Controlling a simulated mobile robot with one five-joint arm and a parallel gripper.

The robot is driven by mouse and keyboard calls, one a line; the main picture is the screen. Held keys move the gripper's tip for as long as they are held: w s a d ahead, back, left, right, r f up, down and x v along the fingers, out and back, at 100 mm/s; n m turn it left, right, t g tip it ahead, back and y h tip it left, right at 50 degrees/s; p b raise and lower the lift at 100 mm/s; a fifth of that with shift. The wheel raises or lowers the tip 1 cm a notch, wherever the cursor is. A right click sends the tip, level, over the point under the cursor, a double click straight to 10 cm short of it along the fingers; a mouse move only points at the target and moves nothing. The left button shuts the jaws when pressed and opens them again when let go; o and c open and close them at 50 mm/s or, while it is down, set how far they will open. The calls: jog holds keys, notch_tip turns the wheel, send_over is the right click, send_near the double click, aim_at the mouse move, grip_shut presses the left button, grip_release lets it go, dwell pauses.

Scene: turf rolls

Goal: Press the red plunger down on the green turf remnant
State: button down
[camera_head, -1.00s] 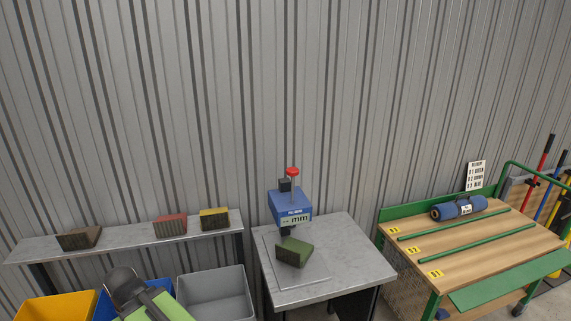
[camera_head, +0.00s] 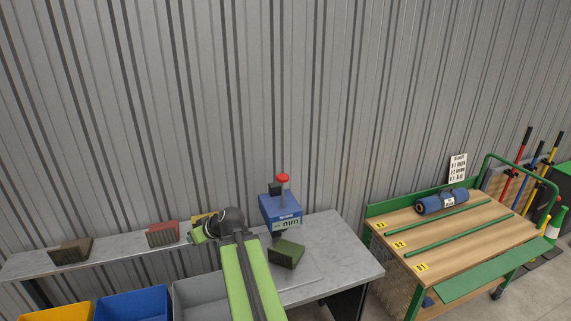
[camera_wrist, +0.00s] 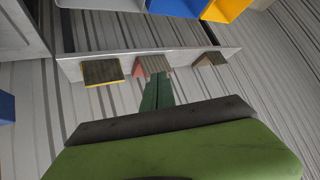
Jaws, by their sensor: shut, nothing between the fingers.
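The red plunger knob (camera_head: 282,178) tops a blue gauge (camera_head: 280,211) with an "mm" display on the grey table in the head view. The plunger is raised on its rod. The green turf remnant (camera_head: 287,254) lies tilted below and in front of the gauge. My gripper (camera_head: 191,238) is left of the gauge, near the wall shelf and lower than the knob in the picture, apart from both knob and turf. In the wrist view my gripper (camera_wrist: 158,78) shows dark green fingers shut together with nothing between them. The plunger and turf are not seen in the wrist view.
A wall shelf (camera_head: 115,249) holds a brown block (camera_head: 70,250), a red block (camera_head: 163,233) and a yellow block (camera_head: 203,219), partly hidden by my arm. Yellow, blue and grey bins (camera_head: 195,295) stand below. A wooden bench (camera_head: 470,235) with a blue roll (camera_head: 441,202) is at right.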

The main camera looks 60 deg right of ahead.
jog(key=s+d+r+m+h+p, duration=0.1)
jog(key=s+d+r+h, duration=0.2)
jog(key=d, duration=0.7)
jog(key=s+d+r+m+t+h+p, duration=0.1)
jog(key=s+d+r+m+h, duration=0.1)
jog(key=s+d+r, duration=0.5)
jog(key=s+d+r+m+t+h+p, duration=0.1)
jog(key=s+d+r+m+h+p, duration=0.1)
jog(key=s+d+r+h, duration=0.3)
jog(key=s+d+r, duration=0.1)
jog(key=s+d, duration=0.3)
jog(key=d, duration=0.5)
jog(key=shift+s, duration=0.35)
jog(key=shift+r, duration=0.1)
